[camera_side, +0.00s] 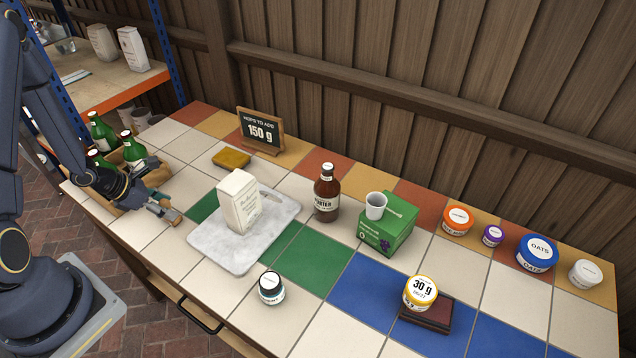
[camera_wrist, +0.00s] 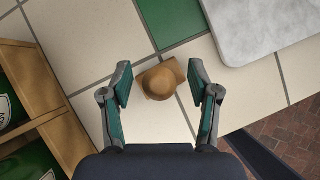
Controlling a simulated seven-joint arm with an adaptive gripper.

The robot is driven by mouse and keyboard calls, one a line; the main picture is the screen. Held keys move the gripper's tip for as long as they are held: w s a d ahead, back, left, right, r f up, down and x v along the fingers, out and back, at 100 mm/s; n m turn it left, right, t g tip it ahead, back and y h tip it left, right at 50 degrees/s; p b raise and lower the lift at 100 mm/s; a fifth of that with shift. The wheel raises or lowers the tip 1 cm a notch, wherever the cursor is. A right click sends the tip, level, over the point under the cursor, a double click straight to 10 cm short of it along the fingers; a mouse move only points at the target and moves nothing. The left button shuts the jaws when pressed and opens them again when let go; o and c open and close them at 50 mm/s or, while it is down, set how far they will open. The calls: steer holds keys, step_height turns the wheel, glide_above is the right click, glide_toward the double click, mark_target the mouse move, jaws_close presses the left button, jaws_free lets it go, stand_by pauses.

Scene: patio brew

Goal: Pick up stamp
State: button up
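The stamp (camera_wrist: 160,82) has a round brown wooden knob over a squarish wooden base. In the wrist view it stands on pale tiles beside a green tile. My gripper (camera_wrist: 160,90) is open, with one finger on each side of the stamp and a gap on both sides. In the side view my gripper (camera_side: 163,207) is low over the left part of the table, and the stamp (camera_side: 175,217) shows only partly beside the fingers.
A wooden crate with green bottles (camera_side: 103,133) stands close behind my gripper. A marble board (camera_side: 215,243) with a white bag (camera_side: 239,201) lies to the right.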

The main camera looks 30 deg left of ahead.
jaws_close()
stand_by(0.3)
steer(key=shift+r, duration=0.1)
